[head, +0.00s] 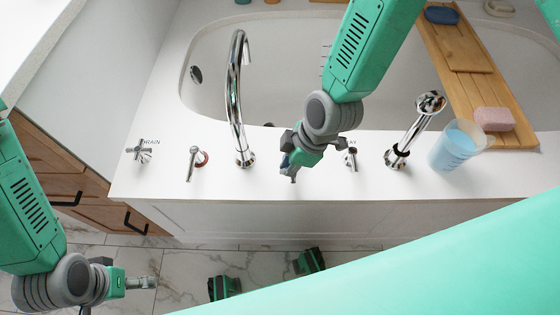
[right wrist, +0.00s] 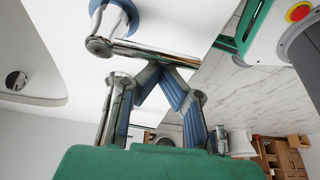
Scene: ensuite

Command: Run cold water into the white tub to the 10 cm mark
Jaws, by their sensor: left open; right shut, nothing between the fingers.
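The white tub (head: 215,60) has a chrome spout (head: 236,90) arching over it; I see no stream from it. Small marks (head: 325,52) show on the inner wall, partly hidden by my right arm. My right gripper (head: 289,172) is shut and empty at the tub's front ledge. In the right wrist view, its closed fingertips (right wrist: 166,68) are at a chrome lever (right wrist: 140,52) with a blue ring (right wrist: 120,14) at its base; I cannot tell whether they touch. In the head view the gripper hides that lever. My left gripper (head: 150,283) is open and empty over the floor.
Along the ledge are a drain handle (head: 139,151), a red-ringed lever (head: 195,160), another lever (head: 351,158), a hand shower (head: 415,122) and a blue-filled cup (head: 453,148). A wooden caddy (head: 465,75) with a pink sponge (head: 493,119) spans the tub. Cabinet drawers (head: 90,195) stand at left.

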